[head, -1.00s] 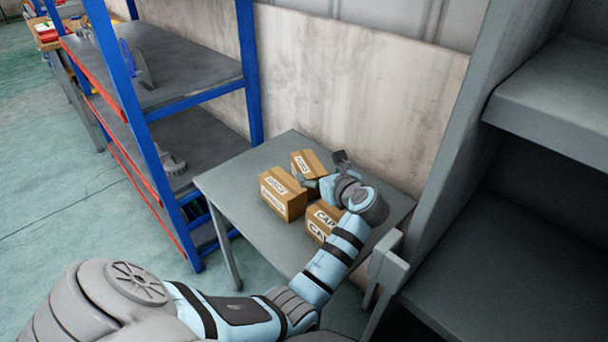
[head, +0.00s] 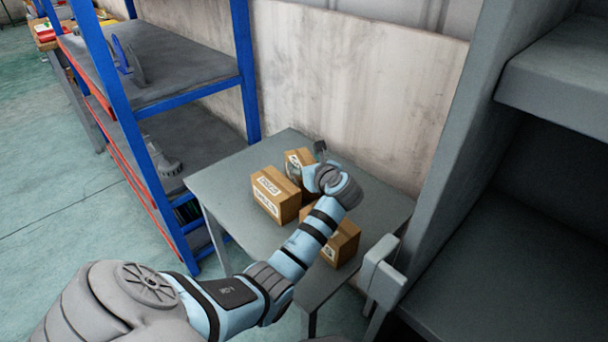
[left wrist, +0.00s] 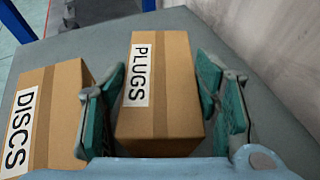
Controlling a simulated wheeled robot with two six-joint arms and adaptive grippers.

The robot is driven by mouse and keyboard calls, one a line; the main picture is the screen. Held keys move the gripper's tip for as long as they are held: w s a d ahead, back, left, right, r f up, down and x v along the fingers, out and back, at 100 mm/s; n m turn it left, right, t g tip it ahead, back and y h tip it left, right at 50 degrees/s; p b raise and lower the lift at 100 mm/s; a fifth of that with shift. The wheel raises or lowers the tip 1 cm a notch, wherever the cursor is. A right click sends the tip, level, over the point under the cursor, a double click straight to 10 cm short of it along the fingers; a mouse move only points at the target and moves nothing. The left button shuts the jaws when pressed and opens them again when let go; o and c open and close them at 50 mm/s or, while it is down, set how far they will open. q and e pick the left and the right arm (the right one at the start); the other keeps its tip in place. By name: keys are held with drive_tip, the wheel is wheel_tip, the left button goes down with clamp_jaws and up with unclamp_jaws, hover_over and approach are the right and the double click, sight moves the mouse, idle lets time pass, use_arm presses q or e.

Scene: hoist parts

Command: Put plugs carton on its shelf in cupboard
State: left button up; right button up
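The plugs carton (head: 294,158) is a brown box at the back of the small grey table (head: 225,185), partly hidden by my left gripper. In the left wrist view the carton (left wrist: 160,90), with its white PLUGS label, lies between the two teal finger pads. My left gripper (left wrist: 163,85) is open, one finger on each side of the carton, with narrow gaps showing. The grey cupboard (head: 445,150) stands at the right with its open shelves (head: 555,85). My right gripper is not in view.
The discs carton (head: 272,197) stands close to the left of the plugs carton; its label shows in the left wrist view (left wrist: 45,115). Another carton (head: 343,247) sits under my left forearm. A blue rack (head: 180,95) stands left of the table, and a wall behind it.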

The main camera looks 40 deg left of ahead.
use_arm(q)
clamp_jaws()
wheel_tip(320, 180, up, 10)
drive_tip(key=p, duration=0.2)
drive_tip(key=shift+p, duration=0.4)
drive_tip(key=shift+w, duration=0.15)
